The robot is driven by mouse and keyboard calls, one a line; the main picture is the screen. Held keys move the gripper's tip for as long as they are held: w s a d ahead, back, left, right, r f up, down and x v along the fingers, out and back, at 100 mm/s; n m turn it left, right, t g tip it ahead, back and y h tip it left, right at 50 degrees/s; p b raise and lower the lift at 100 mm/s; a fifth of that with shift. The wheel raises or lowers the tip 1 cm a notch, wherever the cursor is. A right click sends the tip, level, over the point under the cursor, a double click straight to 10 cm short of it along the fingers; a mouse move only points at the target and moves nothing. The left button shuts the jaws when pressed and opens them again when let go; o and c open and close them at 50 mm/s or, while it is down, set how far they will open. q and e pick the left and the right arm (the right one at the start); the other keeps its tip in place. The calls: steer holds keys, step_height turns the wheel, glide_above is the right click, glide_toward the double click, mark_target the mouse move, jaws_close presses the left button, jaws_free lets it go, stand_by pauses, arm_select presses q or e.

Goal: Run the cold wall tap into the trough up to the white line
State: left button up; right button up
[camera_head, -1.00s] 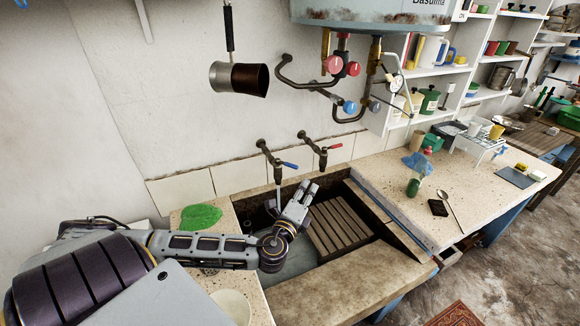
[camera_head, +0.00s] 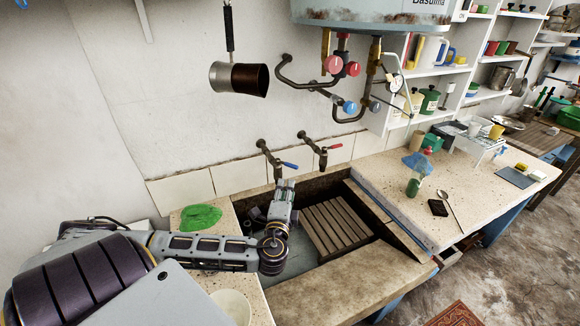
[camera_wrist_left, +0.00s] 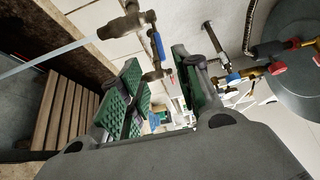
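The cold wall tap with its blue lever (camera_head: 289,165) is on the tiled wall above the stone trough (camera_head: 365,281). In the left wrist view the blue lever (camera_wrist_left: 158,46) shows ahead of the fingers, and a pale straight strip, looking like running water (camera_wrist_left: 45,59), comes from the spout. My left gripper (camera_head: 284,186) is just below and in front of this tap, over the trough. Its green-padded fingers (camera_wrist_left: 160,88) are apart with nothing between them. The trough's bottom is grey-blue; I cannot tell the water level. I cannot make out the white line. My right gripper is out of view.
A red-levered tap (camera_head: 320,150) is just right of the cold one. A wooden slatted rack (camera_head: 337,226) lies in the trough's right part. A green cloth (camera_head: 201,217) lies on the left ledge. A boiler with pipes (camera_head: 370,12) hangs above.

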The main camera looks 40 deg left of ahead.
mark_target(291, 167)
arm_select(q)
steer(key=shift+w, duration=0.1)
steer(key=shift+p+x, duration=1.2)
steer(key=shift+x, duration=5.55)
jaws_close()
